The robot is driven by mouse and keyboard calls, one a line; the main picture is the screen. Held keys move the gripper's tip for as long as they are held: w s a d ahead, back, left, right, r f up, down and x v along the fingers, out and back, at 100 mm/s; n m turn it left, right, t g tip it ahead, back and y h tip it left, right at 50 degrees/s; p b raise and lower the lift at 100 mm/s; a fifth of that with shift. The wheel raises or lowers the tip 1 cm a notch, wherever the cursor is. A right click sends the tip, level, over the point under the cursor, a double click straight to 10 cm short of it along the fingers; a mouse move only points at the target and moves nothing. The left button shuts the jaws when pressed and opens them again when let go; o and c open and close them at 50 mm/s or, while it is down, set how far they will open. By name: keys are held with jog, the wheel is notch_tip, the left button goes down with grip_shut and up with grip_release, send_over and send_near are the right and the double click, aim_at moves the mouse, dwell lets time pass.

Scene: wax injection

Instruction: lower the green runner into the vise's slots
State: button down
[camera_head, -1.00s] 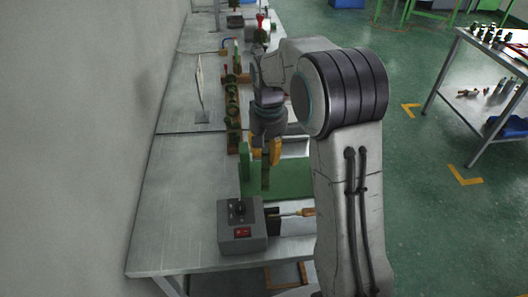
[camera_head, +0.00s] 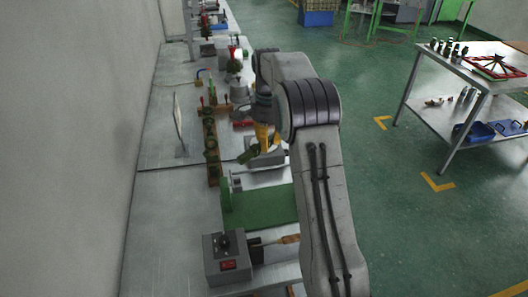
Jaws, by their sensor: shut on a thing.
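My gripper (camera_head: 266,140), with yellow fingers, is over the middle of the bench and mostly in front of a grey block. It is shut on the green runner (camera_head: 248,154), a small dark green piece that sticks out to the left of the fingers and looks tilted. The grey block (camera_head: 268,159) just below the fingers looks like the vise; its slots cannot be made out. Whether the runner touches the vise cannot be told. My arm hides the right side of this area.
A green mat or base (camera_head: 262,207) lies nearer on the bench. A rack of green pieces (camera_head: 211,145) stands left of the gripper.

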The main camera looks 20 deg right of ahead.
jog(key=m, duration=0.1)
jog(key=r+m, duration=0.1)
jog(key=m, duration=0.1)
jog(key=shift+s+f+m, duration=0.15)
jog(key=shift+m, duration=0.65)
notch_tip(320, 180, down, 6)
jog(key=m+b, duration=0.2)
jog(key=b, duration=0.3)
jog(key=shift+s+f, duration=0.15)
jog(key=shift+f, duration=0.05)
jog(key=shift+a+r+p, duration=0.2)
jog(key=shift+p, duration=0.75)
notch_tip(320, 180, down, 6)
jog(key=b, duration=0.4)
jog(key=shift+p, duration=0.35)
dwell(0.9)
jog(key=shift+f+b, duration=0.95)
jog(key=shift+f, duration=0.65)
